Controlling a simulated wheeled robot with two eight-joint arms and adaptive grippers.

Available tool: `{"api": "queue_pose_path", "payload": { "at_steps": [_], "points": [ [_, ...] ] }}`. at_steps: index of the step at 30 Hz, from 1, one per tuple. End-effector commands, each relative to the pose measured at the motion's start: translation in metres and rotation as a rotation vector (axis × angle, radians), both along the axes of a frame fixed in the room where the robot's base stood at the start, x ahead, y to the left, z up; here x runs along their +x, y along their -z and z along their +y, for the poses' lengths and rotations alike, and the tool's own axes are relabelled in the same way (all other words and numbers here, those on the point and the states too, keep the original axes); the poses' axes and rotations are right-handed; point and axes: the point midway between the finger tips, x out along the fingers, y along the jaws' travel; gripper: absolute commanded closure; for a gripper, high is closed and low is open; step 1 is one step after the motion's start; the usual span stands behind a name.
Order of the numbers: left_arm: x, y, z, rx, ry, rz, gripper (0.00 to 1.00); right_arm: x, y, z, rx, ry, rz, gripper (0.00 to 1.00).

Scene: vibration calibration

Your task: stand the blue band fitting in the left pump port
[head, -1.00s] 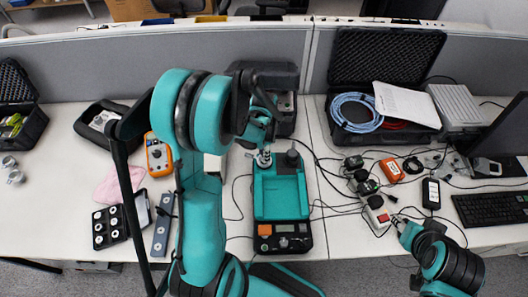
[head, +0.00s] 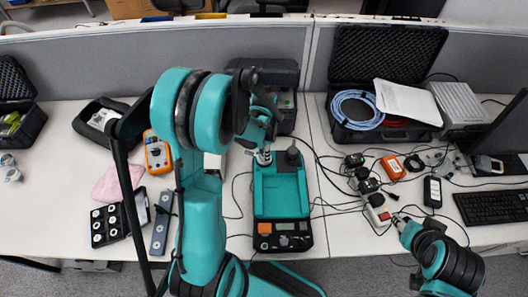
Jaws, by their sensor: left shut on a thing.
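The teal and black pump unit (head: 281,192) stands on the white table in the middle of the head view. Its back edge has a left port, largely covered by my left gripper, and a dark round knob-like part (head: 293,155) at the right. My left gripper (head: 261,147) points down over the left back corner, shut on a small silvery fitting (head: 263,158). The fitting is at the left port; its blue band is too small to make out, and I cannot tell how deep it sits. My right gripper (head: 399,222) is low at the right, by the power strip; its fingers are unclear.
A black case (head: 283,78) stands close behind the pump. Cables and a power strip (head: 377,213) lie to its right. An orange multimeter (head: 157,153), a pink cloth and a black tray (head: 108,226) of round parts lie to the left.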

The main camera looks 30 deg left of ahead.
Motion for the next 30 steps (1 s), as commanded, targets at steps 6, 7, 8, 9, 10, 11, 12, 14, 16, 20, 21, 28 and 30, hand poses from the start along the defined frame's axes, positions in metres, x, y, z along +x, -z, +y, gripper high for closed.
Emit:
{"api": "queue_pose_path", "payload": {
  "at_steps": [6,7,8,9,10,11,12,14,16,20,21,28,30],
  "points": [
    [0.0,0.0,0.0,0.0,0.0,0.0,1.0,0.0,0.0,0.0,0.0,0.0,0.0,0.6],
    [0.0,0.0,0.0,0.0,0.0,0.0,0.7,0.0,0.0,0.0,0.0,0.0,0.0,0.6],
    [0.0,0.0,0.0,0.0,0.0,0.0,0.62,0.0,0.0,0.0,0.0,0.0,0.0,0.6],
    [0.0,0.0,0.0,0.0,0.0,0.0,0.52,0.0,0.0,0.0,0.0,0.0,0.0,0.6],
    [0.0,0.0,0.0,0.0,0.0,0.0,0.51,0.0,0.0,0.0,0.0,0.0,0.0,0.6],
    [0.0,0.0,0.0,0.0,0.0,0.0,0.51,0.0,0.0,0.0,0.0,0.0,0.0,0.6],
    [0.0,0.0,0.0,0.0,0.0,0.0,0.51,0.0,0.0,0.0,0.0,0.0,0.0,0.6],
    [0.0,0.0,0.0,0.0,0.0,0.0,0.51,0.0,0.0,0.0,0.0,0.0,0.0,0.6],
    [0.0,0.0,0.0,0.0,0.0,0.0,0.51,0.0,0.0,0.0,0.0,0.0,0.0,0.6],
    [0.0,-0.003,0.0,0.0,0.0,0.0,0.51,0.0,0.0,0.0,0.0,0.0,0.0,0.6],
    [0.0,-0.006,0.0,0.0,0.0,0.0,0.51,0.0,0.0,0.0,0.0,0.0,0.0,0.6],
    [0.0,-0.049,0.0,0.0,0.0,0.0,0.51,0.0,0.0,0.0,0.0,0.0,0.0,0.6],
    [-0.001,-0.065,0.0,0.0,0.0,0.0,0.51,0.0,0.0,0.0,0.0,0.0,0.0,0.6]
  ]
}}
